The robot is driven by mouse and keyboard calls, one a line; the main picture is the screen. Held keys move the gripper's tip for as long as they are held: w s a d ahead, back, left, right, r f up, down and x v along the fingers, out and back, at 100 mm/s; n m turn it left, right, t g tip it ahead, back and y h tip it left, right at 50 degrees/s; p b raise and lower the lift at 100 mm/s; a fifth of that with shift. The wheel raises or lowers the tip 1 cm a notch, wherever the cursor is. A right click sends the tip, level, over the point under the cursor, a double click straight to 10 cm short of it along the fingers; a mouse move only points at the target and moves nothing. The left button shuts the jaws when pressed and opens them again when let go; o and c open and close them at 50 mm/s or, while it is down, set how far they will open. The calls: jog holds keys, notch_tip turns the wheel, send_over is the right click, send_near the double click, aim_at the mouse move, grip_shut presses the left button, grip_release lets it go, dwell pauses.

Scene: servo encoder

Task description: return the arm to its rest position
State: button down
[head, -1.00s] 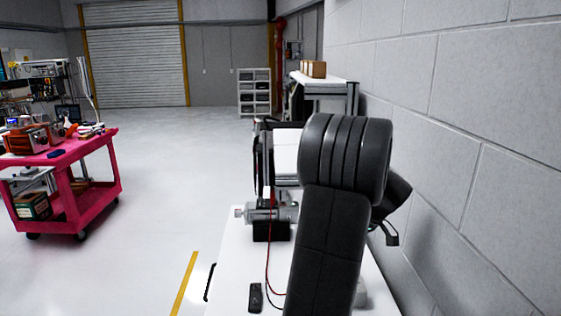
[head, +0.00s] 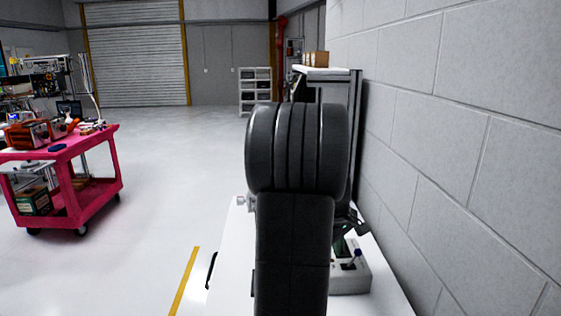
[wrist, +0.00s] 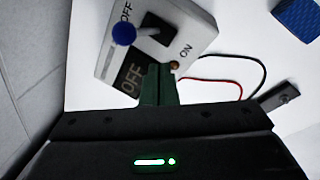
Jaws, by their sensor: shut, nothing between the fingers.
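My arm's dark links stand upright in the middle of the head view and hide much of the bench. My gripper (head: 342,247) shows only in part there, to the right of the arm and just above a switch box (head: 351,279). In the wrist view my gripper (wrist: 158,84) has its green fingers together with nothing between them. The fingertips overlap the lower part of the switch box (wrist: 196,22) in that view; I cannot tell whether they touch it. The box has a blue-knobbed lever on its OFF side and a display reading OFF.
The white bench (head: 228,275) stands beside a grey block wall (head: 450,150) on the right. Red and black wires (wrist: 225,82) and a blue block (wrist: 298,17) lie near the box. A pink cart (head: 75,190) stands at left, with open floor between.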

jog(key=shift+w+a+f+n+t+h+b, duration=0.1)
jog(key=shift+w+a+n+t+h+b, duration=0.15)
jog(key=shift+a+h+b, duration=0.3)
jog(key=shift+w+a+f+n+t+h+b, duration=0.15)
jog(key=shift+a+t+h+b, duration=0.25)
jog(key=shift+a, duration=0.25)
jog(key=a+r, duration=0.1)
jog(key=w+a+r, duration=0.1)
jog(key=shift+r, duration=0.35)
